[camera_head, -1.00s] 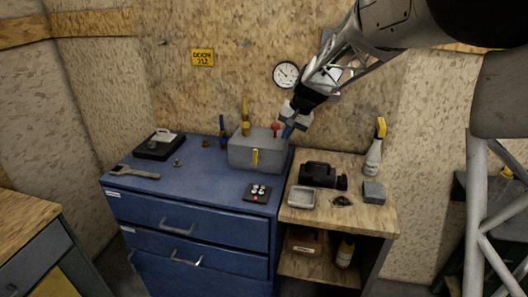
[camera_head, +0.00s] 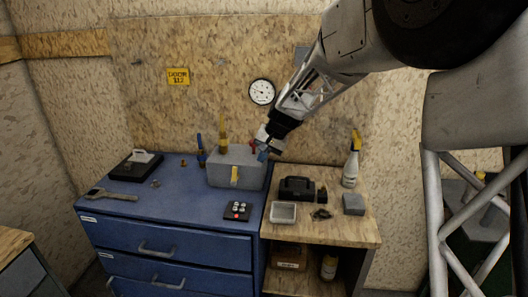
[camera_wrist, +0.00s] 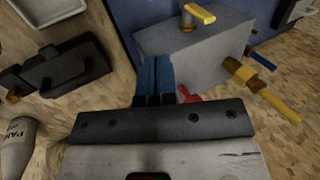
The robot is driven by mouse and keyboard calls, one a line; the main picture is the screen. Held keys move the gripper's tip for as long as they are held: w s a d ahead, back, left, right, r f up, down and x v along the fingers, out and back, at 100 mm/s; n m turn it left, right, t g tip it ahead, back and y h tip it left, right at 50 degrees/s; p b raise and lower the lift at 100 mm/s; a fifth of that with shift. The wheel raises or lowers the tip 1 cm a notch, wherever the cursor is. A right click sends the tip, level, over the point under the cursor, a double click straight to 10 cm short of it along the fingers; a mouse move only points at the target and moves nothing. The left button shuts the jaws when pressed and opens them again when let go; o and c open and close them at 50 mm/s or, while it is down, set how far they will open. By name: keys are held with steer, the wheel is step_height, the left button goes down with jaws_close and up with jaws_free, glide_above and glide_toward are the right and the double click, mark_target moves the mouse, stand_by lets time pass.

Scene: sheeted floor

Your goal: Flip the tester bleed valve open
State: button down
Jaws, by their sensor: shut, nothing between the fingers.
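The tester is a grey box (camera_head: 225,172) on the blue cabinet, with coloured valve handles. My gripper (camera_head: 263,155) is shut and empty at that right end, close to the red handle. In the wrist view, the blue fingertips (camera_wrist: 157,72) are together beside the grey box (camera_wrist: 190,50). The red handle (camera_wrist: 187,94) shows just right of them, partly hidden by my gripper. I cannot tell whether they touch.
The blue cabinet top (camera_head: 165,195) holds a wrench (camera_head: 110,195), a black case (camera_head: 135,165) and a small button box (camera_head: 238,211). The wooden bench (camera_head: 330,230) holds a tray (camera_head: 283,212), a black device (camera_head: 297,189) and a spray bottle (camera_head: 351,163). A gauge (camera_head: 262,92) hangs behind.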

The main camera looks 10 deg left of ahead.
mark_target(235, 173)
steer(key=a+f, duration=0.5)
steer(key=a, duration=0.1)
steer(key=shift+a+f, duration=0.35)
steer(key=shift+a, duration=0.05)
steer(key=shift+a+r, duration=0.2)
steer(key=shift+a, duration=0.3)
steer(key=shift+a+r, duration=0.15)
steer(key=shift+a, duration=0.3)
steer(key=shift+r, duration=0.1)
